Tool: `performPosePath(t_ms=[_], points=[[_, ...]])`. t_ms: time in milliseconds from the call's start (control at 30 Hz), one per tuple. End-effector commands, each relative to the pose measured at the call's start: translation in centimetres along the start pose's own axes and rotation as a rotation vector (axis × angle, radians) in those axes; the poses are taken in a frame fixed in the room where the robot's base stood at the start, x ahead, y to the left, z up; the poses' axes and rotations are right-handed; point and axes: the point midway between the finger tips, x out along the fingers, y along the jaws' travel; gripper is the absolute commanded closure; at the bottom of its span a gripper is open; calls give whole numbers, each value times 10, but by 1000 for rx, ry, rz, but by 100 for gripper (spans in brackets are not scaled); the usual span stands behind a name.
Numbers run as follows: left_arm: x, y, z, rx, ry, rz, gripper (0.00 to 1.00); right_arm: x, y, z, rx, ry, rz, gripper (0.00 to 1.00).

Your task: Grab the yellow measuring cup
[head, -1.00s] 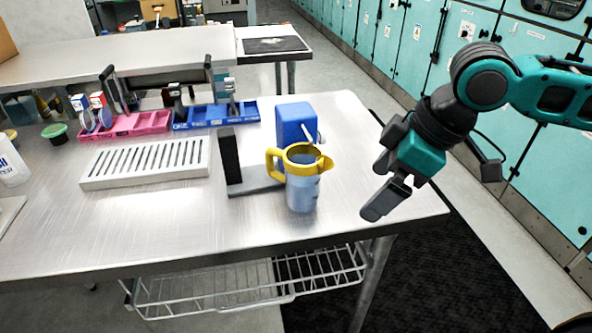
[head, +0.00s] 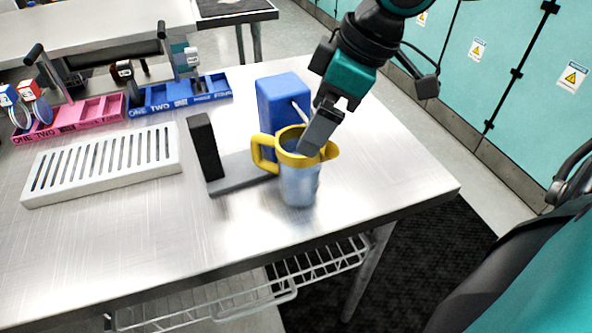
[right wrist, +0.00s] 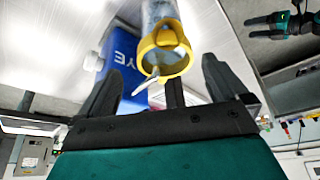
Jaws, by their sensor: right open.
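The yellow measuring cup (head: 300,183) stands upright near the table's front right corner. It has a yellow rim, spout and handle and a clear bluish body. My right gripper (head: 318,137) is at its rim from behind, with a finger overlapping the opening in the head view; contact is unclear. My left gripper is not seen in the head view.
A blue box (head: 283,100) with a pale spout stands right behind the cup. A grey stand with a black upright (head: 205,147) is beside the handle. A white slotted tray (head: 100,165) and pink (head: 85,112) and blue (head: 180,95) holders lie left. The front of the table is clear.

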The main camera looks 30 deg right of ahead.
Motion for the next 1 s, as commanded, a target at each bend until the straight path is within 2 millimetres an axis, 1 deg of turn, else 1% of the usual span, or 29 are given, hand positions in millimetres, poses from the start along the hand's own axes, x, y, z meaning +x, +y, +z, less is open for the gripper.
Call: performPosePath(t_ms=[33,267,467,600,700,900,1000], points=[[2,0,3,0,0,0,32,8,0,1,-1,-3,0,0],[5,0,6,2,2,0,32,19,-1,1,-1,-1,-1,0],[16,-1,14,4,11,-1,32,51,-8,4,-3,-4,-2,0],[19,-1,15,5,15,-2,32,64,-7,3,-1,-1,-1,0],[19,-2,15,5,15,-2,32,67,-7,2,-1,1,-1,0],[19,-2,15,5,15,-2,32,66,-7,1,0,2,-1,0],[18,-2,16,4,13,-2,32,66,-7,1,-1,2,-1,10]])
